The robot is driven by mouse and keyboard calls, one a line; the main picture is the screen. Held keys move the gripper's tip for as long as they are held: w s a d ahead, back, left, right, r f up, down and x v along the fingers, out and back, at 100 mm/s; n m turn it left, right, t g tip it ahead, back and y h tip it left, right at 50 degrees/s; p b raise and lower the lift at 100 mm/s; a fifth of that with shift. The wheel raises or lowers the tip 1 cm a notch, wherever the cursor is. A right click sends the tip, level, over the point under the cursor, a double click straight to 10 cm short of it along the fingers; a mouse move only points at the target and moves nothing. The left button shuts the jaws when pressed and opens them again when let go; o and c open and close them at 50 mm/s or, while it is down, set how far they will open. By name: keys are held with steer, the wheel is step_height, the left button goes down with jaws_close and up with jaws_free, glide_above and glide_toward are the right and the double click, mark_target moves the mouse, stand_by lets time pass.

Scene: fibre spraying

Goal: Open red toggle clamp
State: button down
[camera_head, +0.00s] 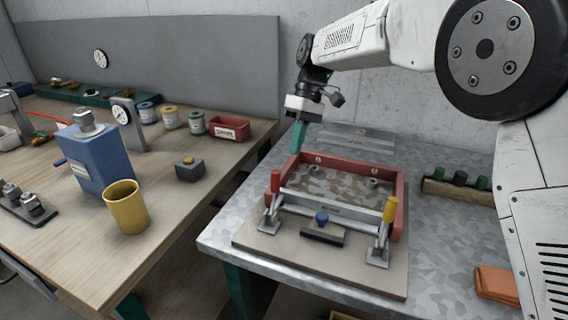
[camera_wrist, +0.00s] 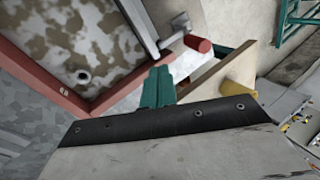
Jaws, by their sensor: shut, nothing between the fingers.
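The red toggle clamp (camera_head: 268,222) stands at the front left of a red frame (camera_head: 400,185) on a board. Its red handle (camera_head: 275,182) points up; in the wrist view the red handle (camera_wrist: 198,44) shows just beyond the fingertips, to the right. My gripper (camera_head: 298,150), with green fingers, points down near the frame's back left corner, above and behind the red handle and apart from it. In the wrist view my gripper's fingers (camera_wrist: 158,80) are together and empty. A yellow-handled clamp (camera_head: 384,235) stands at the front right, its handle also upright.
A metal bar (camera_head: 335,206) spans the frame's front between the clamps. A blue-knobbed block (camera_head: 322,232) sits in front of it. Left, a wooden table holds a yellow cup (camera_head: 126,207) and blue canister (camera_head: 98,160). A rack (camera_head: 450,190) and orange cloth (camera_head: 497,285) lie right.

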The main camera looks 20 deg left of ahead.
mark_target(276, 191)
steer(key=s+f, duration=0.1)
steer(key=s, duration=0.1)
steer(key=s+a+f, duration=0.1)
steer(key=s+f, duration=0.1)
steer(key=shift+s+a, duration=0.25)
steer(key=shift+s, duration=0.45)
